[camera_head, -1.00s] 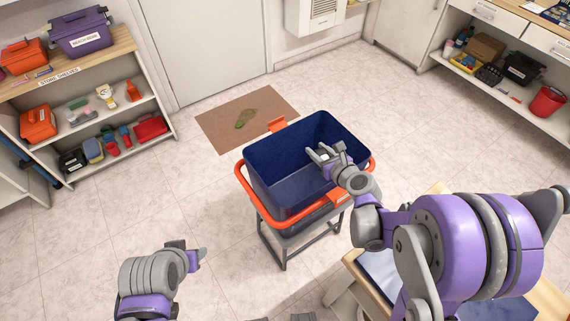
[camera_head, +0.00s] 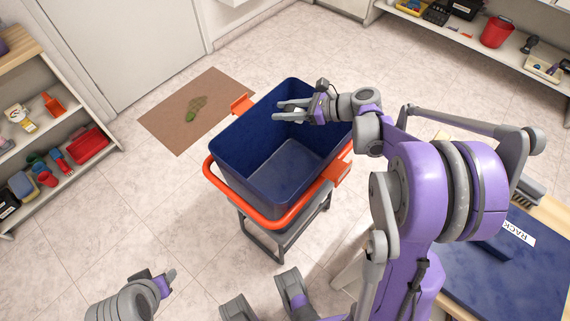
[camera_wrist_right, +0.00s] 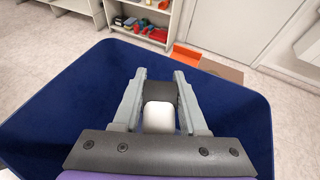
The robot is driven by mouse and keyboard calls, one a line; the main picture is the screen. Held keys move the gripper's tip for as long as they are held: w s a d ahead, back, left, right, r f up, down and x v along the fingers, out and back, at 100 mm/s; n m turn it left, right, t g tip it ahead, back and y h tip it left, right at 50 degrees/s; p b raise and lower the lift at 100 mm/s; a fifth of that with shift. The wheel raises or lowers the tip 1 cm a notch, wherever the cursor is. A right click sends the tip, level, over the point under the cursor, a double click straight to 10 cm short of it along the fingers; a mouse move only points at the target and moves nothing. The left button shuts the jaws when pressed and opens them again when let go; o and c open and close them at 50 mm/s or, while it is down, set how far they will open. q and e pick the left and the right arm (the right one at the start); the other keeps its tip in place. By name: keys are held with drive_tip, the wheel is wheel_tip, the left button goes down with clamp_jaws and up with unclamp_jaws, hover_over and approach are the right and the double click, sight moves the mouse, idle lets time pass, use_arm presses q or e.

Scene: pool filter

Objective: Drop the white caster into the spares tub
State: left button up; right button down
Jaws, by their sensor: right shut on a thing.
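My right gripper (camera_head: 292,109) is over the far right part of a deep blue tub (camera_head: 233,170) with an orange rim frame. In the right wrist view my right gripper (camera_wrist_right: 160,92) is shut on the white caster (camera_wrist_right: 159,117), a white piece with a dark part beyond it between the fingers. The blue tub also shows around and below the gripper in the wrist view (camera_wrist_right: 245,128). The tub's visible floor looks empty in the head view. No label shows on the tub. My left gripper (camera_head: 165,281) is at the lower left, apart from the tub; its jaw opening is unclear.
The tub sits on a grey stand (camera_head: 262,243). A brown mat (camera_head: 175,128) lies on the floor behind it. Shelves (camera_head: 60,130) stand at the left. A bench with a blue rack mat (camera_head: 500,285) is at the lower right. Open floor lies left of the tub.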

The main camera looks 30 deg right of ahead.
wheel_tip(320, 180, down, 6)
drive_tip(key=b, duration=0.3)
drive_tip(key=shift+w+r+b, duration=0.1)
drive_tip(key=shift+r+b, duration=0.05)
drive_tip(key=shift+b, duration=0.25)
drive_tip(key=shift+a, duration=0.1)
drive_tip(key=shift+c, duration=1.8)
unclamp_jaws()
drive_tip(key=p+v, duration=0.1)
drive_tip(key=v, duration=1)
drive_tip(key=shift+p, duration=0.35)
